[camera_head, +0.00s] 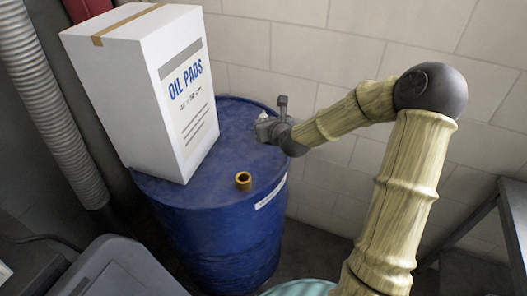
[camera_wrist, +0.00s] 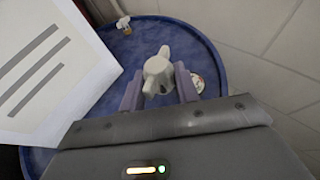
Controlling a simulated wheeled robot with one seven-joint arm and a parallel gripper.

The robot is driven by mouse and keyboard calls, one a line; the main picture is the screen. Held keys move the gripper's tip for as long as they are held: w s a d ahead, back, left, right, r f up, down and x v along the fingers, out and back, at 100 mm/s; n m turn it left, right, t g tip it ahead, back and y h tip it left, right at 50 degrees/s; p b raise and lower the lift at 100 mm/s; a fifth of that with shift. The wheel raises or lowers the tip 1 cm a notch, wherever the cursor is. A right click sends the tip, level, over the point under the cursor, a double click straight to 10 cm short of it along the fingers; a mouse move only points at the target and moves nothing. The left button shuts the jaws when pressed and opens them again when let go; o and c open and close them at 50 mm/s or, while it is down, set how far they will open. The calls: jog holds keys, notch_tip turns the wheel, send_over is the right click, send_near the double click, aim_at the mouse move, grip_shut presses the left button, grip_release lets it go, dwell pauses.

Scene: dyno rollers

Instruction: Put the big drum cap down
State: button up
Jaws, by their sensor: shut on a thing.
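The big drum cap (camera_wrist: 157,71) is a pale, winged cap between the two fingers of my gripper (camera_wrist: 158,88) in the wrist view. The fingers are shut on it. In the head view my gripper (camera_head: 268,130) is low over the back right of the blue drum's top (camera_head: 225,200), with a pale bit of the cap showing at its tip. I cannot tell whether the cap touches the drum top. The drum top also shows around the cap in the wrist view (camera_wrist: 195,45).
A tall white box marked OIL PADS (camera_head: 150,85) stands on the drum's left side. A brass-coloured ring (camera_head: 243,181) stands near the drum's front. In the wrist view, a small pale piece (camera_wrist: 124,25) lies near the far rim and a round pale patch (camera_wrist: 196,83) right of the fingers.

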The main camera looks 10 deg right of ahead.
send_over(265, 155)
notch_tip(265, 155, down, 6)
jog(key=shift+a, duration=0.1)
dwell(0.4)
jog(key=shift+f, duration=0.1)
jog(key=shift+f+b, duration=0.35)
jog(key=shift+f, duration=1.5)
jog(key=shift+f, duration=0.35)
jog(key=o, duration=1)
jog(key=shift+r, duration=0.1)
